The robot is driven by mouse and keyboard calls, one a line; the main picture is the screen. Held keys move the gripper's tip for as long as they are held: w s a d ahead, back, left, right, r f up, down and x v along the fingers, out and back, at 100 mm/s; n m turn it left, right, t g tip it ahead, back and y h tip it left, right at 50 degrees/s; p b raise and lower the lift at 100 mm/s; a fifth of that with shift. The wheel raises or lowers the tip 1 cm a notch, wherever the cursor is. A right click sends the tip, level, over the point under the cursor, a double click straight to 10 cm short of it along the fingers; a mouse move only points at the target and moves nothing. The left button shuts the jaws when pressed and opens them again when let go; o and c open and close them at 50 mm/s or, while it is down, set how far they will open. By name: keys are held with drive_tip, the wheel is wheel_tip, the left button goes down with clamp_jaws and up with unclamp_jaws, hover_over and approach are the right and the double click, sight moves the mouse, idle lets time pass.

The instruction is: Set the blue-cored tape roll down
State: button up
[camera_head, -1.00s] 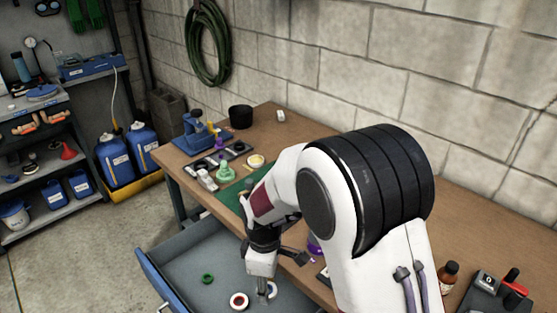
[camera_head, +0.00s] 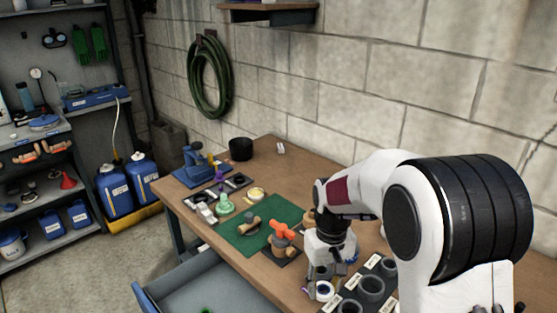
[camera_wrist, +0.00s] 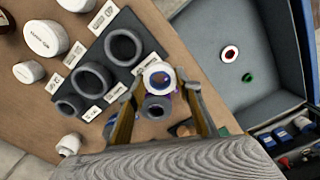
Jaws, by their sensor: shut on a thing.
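The blue-cored tape roll (camera_wrist: 158,76) is a white ring with a dark blue core. My gripper (camera_wrist: 159,82) is shut on it, with one finger on each side. In the head view the roll (camera_head: 325,290) hangs under my gripper (camera_head: 322,284) at the bench's front part, beside a dark board (camera_head: 352,289) with grey round holders. The wrist view shows the roll near the end of this board (camera_wrist: 140,72). I cannot tell the gap beneath the roll.
Grey holders (camera_wrist: 90,78) and white labels line the board. A grey round thing with a purple edge (camera_wrist: 155,107) lies below the roll in the wrist view. The open drawer (camera_wrist: 215,85) holds a red-cored roll (camera_wrist: 230,54) and a green ring (camera_wrist: 248,77). White-capped containers (camera_wrist: 45,38) stand left.

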drive_tip(key=d+m, duration=0.1)
drive_tip(key=d, duration=0.1)
drive_tip(key=s+d+m, duration=0.1)
drive_tip(key=d+m, duration=0.1)
drive_tip(key=d, duration=0.1)
drive_tip(key=shift+d+r, duration=0.1)
drive_tip(key=shift+d, duration=0.1)
drive_tip(key=shift+s+d, duration=0.25)
drive_tip(key=shift+d, duration=0.2)
drive_tip(key=shift+d, duration=3.45)
drive_tip(key=shift+a, duration=3.5)
drive_tip(key=shift+d, duration=3.5)
